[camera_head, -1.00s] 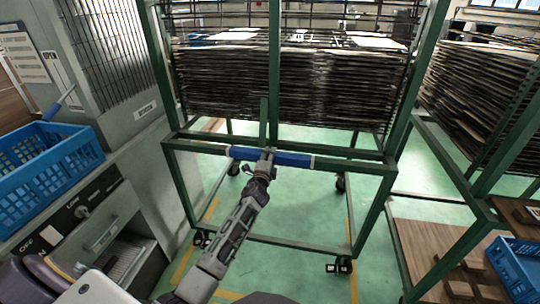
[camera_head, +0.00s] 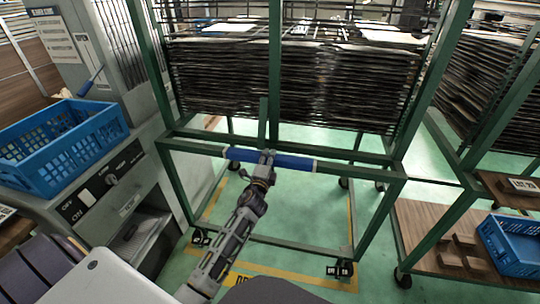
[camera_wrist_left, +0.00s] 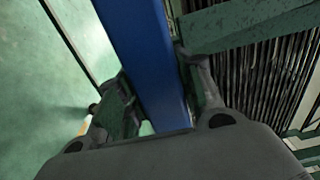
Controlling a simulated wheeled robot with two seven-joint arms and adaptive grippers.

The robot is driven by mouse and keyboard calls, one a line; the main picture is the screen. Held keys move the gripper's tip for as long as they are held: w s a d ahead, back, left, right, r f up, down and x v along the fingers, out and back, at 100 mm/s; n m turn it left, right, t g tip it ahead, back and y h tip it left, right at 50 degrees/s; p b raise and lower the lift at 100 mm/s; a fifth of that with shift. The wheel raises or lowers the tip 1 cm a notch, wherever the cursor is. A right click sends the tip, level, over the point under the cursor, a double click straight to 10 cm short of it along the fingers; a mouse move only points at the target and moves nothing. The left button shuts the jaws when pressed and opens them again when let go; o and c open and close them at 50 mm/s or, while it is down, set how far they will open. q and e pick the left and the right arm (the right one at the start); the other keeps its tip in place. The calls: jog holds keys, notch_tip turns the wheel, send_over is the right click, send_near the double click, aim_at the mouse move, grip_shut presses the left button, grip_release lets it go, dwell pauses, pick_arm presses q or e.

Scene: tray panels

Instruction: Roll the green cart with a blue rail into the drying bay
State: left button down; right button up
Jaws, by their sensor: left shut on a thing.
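The green cart (camera_head: 392,184) is an upright tube-frame rack on casters, loaded with dark stacked trays, in the middle of the head view. Its blue rail (camera_head: 297,163) runs across the near side. My left gripper (camera_head: 266,158) is shut on the rail near its middle; in the left wrist view the rail (camera_wrist_left: 148,50) passes between both fingers (camera_wrist_left: 160,95). A yellow floor outline (camera_head: 290,277) with partly hidden lettering runs around the cart's base; whether it marks the drying bay I cannot tell. The near casters are close to its lines. My right gripper is out of view.
A grey machine (camera_head: 150,180) with a blue crate (camera_head: 62,148) on it stands close on the left. Another green rack (camera_head: 455,215) with wooden shelves and a blue bin (camera_head: 512,246) stands on the right. Green floor shows between and beneath them.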

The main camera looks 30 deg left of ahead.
pick_arm(q)
jog(key=shift+s+f, duration=0.1)
jog(key=shift+s, duration=0.15)
jog(key=c, duration=0.9)
grip_release()
jog(key=shift+c, duration=0.2)
jog(key=v, duration=1.2)
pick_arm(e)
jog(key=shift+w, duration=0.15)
pick_arm(q)
jog(key=shift+d, duration=0.1)
